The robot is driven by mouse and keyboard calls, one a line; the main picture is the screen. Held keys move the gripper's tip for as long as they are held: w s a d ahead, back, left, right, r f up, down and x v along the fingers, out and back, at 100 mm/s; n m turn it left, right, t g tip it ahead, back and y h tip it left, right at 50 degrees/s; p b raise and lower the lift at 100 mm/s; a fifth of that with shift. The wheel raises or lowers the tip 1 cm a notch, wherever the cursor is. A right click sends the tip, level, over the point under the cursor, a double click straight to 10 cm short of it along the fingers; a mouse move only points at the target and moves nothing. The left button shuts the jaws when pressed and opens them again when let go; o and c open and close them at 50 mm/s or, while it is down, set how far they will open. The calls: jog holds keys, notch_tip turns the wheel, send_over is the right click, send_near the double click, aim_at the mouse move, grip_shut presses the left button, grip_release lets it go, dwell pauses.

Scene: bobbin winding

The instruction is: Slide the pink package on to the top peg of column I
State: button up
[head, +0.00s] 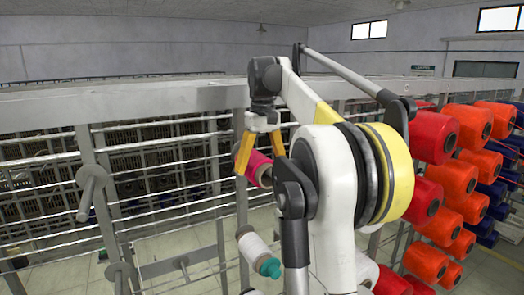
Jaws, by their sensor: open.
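The pink package (258,169) is a dark pink spool with a pale core end facing right. It sits in front of a grey upright (241,120), at about the top peg level. My gripper (260,162) points down, with its two orange fingers spread on either side of the package's upper part. I cannot tell whether they touch it, or whether the package is on a peg. No column label is readable, so I cannot tell which is column I.
A bare peg with a disc (91,182) stands on the left upright. A white spool with a teal tip (258,252) is below the pink package. Red spools (432,137) and orange spools (467,126) crowd the right. A long grey rail (150,102) crosses behind.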

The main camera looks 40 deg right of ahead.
notch_tip(320, 180, up, 10)
jog(key=shift+d, duration=0.1)
jog(key=shift+r, duration=0.3)
dwell(0.4)
